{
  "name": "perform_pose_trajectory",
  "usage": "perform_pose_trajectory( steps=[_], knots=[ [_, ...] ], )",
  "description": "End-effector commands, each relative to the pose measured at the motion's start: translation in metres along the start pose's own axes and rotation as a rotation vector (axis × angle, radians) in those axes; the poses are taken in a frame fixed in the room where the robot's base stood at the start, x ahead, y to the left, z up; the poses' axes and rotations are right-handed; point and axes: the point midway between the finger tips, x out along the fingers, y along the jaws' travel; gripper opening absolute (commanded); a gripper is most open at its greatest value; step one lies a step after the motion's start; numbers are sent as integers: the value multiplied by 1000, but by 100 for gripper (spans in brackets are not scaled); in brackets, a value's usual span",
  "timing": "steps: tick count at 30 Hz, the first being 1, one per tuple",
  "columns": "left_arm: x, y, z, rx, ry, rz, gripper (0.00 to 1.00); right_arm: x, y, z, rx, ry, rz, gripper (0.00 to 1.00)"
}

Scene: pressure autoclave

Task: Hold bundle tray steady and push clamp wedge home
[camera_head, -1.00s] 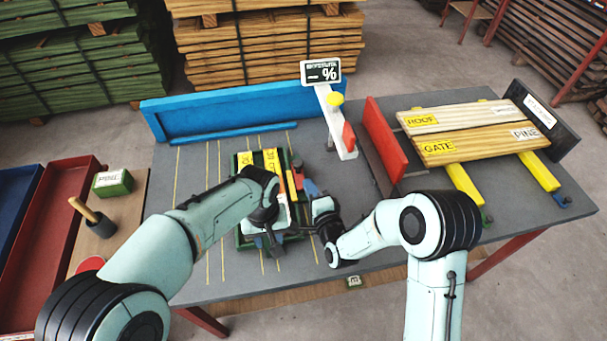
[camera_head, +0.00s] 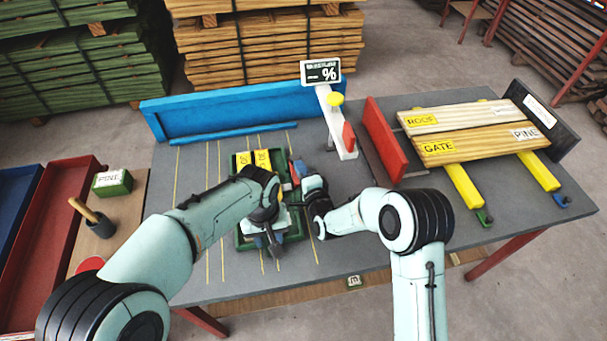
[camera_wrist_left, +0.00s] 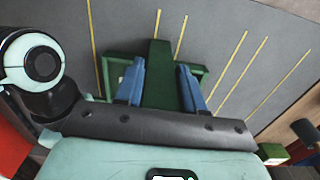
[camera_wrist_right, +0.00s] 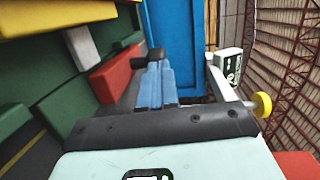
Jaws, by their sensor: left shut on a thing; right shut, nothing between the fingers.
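My right gripper (camera_head: 299,168) is shut and empty at the tray's right side. In the right wrist view its blue fingers (camera_wrist_right: 157,82) are beside a red block (camera_wrist_right: 110,76), probably the clamp wedge. I cannot tell whether they touch. My arm hides part of the tray.
A white post (camera_head: 338,135) with a yellow knob and a percent sign stands behind and right of the tray. A blue rail (camera_head: 240,110) runs along the back. Labelled boards (camera_head: 470,133) lie at the right beyond a red plate (camera_head: 385,140). The table left of the tray is clear.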

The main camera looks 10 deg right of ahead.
Motion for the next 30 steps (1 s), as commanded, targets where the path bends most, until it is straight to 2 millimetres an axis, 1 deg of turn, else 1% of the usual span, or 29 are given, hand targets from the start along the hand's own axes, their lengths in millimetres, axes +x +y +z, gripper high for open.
perform_pose_trajectory(
  steps=[1,5,14,17,20,23,30],
  knots=[
    [-1,0,2,3,-4,-1,0,6,0,-6,-1,10,-1,0],
    [0,0,2,4,-5,-1,0,13,-1,-7,-1,11,0,0],
    [0,0,3,4,-9,-2,0,12,-2,-9,-1,14,0,0],
    [0,0,3,4,-10,-3,0,9,-2,-9,-1,15,0,0],
    [0,0,3,4,-10,-3,0,-2,-1,-8,1,12,2,0],
    [0,0,3,3,-10,-3,0,-19,-1,-6,1,8,3,0],
    [0,0,3,2,-9,-3,0,-74,-1,-4,0,5,4,0]
  ],
)
